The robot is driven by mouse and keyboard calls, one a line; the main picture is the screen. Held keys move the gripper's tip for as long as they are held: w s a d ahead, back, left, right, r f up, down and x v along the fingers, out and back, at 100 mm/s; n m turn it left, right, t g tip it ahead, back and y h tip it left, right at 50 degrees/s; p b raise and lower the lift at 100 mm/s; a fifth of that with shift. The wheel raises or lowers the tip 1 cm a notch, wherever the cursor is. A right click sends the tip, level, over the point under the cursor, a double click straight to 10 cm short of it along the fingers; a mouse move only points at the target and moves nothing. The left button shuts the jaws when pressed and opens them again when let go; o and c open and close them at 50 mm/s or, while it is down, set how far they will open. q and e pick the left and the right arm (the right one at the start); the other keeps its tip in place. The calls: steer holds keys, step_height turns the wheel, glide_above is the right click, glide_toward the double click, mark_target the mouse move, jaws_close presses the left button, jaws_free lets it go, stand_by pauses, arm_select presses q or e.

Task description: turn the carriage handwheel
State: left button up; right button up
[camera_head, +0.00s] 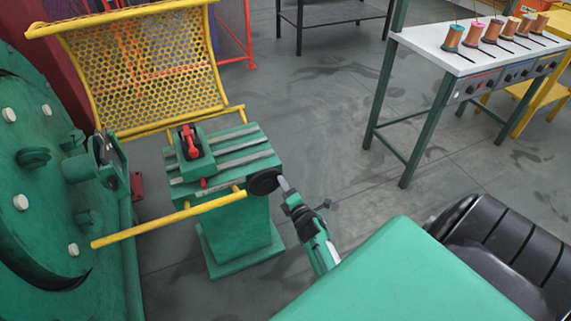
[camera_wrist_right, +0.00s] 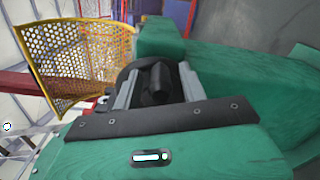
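The carriage handwheel (camera_head: 264,182) is a small black wheel on the right side of the green carriage stand (camera_head: 240,222). In the right wrist view the wheel (camera_wrist_right: 126,75) is a dark disc behind the fingers, and its black handle (camera_wrist_right: 157,78) points toward the camera. My right gripper (camera_head: 284,185) is at the wheel's right side. In the wrist view my right gripper (camera_wrist_right: 155,92) has its two grey fingers on either side of the handle, apparently with gaps. The far side of the wheel is hidden. My left gripper is not in view.
A yellow mesh guard (camera_head: 140,70) stands behind the carriage, and a yellow bar (camera_head: 165,220) crosses in front. A large green machine disc (camera_head: 40,190) fills the left. A white-topped bench (camera_head: 480,50) with several spools stands at the right. Floor between is clear.

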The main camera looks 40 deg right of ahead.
steer(key=v, duration=1.4)
steer(key=shift+w+r, duration=0.1)
steer(key=shift+w, duration=0.05)
